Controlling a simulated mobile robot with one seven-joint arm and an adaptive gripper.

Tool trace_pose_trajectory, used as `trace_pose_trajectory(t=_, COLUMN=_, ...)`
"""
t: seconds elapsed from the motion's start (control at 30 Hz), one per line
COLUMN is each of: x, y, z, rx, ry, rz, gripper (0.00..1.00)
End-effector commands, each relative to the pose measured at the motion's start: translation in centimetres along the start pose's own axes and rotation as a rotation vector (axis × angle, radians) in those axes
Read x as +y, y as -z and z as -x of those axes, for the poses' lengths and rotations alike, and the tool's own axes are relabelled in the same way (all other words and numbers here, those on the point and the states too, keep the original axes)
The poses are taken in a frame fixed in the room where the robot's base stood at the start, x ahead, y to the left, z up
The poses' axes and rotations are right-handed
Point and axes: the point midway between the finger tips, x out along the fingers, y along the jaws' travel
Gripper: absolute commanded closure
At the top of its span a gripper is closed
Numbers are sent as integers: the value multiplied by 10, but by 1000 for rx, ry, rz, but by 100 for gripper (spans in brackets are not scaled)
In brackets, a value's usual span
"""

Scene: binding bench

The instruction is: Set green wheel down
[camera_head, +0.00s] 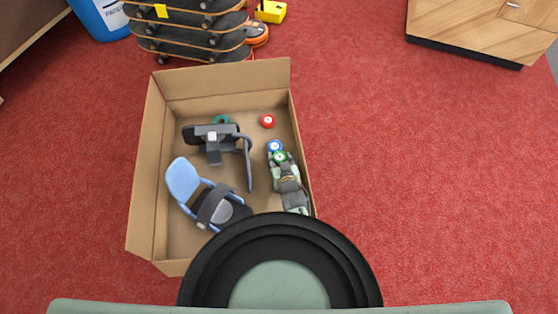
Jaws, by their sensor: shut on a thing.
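The green wheel (280,157) is at the fingertips of my gripper (283,165), near the right wall inside an open cardboard box (222,84). My gripper is shut on it; the fingers are small and partly hidden from above. A blue wheel (274,146) is just beyond the green one, close to it or touching. A red wheel (268,121) stands farther back in the box. A teal ring-like piece (221,119) is partly hidden behind a black binding. I cannot tell whether the green wheel touches the box floor.
The box also holds a black binding (212,136) and a blue and black binding (184,178). Stacked boards (190,38), a yellow item (270,12) and a blue bin (101,18) stand behind. A wooden cabinet (475,28) is back right. Red carpet on the right is clear.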

Motion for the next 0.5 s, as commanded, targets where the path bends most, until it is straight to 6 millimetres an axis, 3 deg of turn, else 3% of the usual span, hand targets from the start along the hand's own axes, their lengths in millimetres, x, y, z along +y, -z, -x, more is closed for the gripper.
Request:
trace_pose_trajectory(t=0.1, x=-1, y=-11, z=-6, rx=1, ry=1, rz=0, gripper=83)
trace_pose_trajectory(t=0.5, x=0, y=-16, z=-8, rx=2, ry=0, rz=0, gripper=83)
